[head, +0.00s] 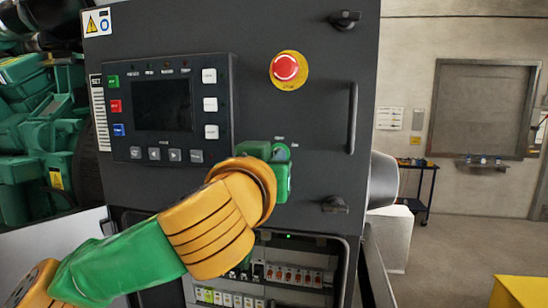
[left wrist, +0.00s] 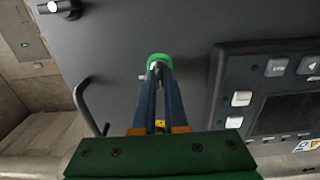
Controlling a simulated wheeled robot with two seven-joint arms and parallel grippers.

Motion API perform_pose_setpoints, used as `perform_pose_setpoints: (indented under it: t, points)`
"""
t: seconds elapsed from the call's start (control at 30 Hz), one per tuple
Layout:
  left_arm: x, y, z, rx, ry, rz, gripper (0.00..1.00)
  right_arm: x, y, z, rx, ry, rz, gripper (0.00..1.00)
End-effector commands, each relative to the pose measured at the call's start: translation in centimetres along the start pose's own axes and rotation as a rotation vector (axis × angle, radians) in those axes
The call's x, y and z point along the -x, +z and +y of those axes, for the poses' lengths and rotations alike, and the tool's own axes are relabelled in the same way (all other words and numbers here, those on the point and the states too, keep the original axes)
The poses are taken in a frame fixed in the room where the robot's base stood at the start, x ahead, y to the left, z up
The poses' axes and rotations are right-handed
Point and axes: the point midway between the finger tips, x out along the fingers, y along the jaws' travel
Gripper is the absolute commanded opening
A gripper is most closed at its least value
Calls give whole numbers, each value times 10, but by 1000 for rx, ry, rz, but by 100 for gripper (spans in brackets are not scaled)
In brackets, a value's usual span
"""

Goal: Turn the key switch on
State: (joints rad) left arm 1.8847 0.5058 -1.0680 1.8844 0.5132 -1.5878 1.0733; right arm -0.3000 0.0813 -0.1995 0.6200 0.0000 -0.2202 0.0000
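The key switch (head: 281,152) shows as a small round green-rimmed fitting on the dark cabinet door, below the red emergency stop. In the left wrist view its green rim (left wrist: 159,58) sits right at my fingertips. My left gripper (left wrist: 159,68) has its two blue fingers close together, with a narrow gap, and they appear closed on the key at the switch. The fingers hide the key itself, so its angle cannot be read. In the head view my left wrist and hand cover the area just left of and below the switch. My right gripper is in neither view.
The red emergency stop (head: 286,68) on its yellow plate is above the switch. A control panel (head: 165,105) with a dark screen is to the left. A door handle (head: 352,118) and a black latch (head: 335,204) are to the right. An open breaker compartment (head: 290,262) lies below.

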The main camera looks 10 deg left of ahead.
Motion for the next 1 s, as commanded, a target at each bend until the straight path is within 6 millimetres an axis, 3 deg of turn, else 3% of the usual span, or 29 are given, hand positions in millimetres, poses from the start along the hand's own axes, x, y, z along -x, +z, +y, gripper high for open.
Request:
perform_pose_setpoints:
  t: [0.47, 1.0]
  points:
    - [0, 4, 0, -123, 1, -3, 0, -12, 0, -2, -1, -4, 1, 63]
    - [0, 3, 2, -615, 1, -4, 0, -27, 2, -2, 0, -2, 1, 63]
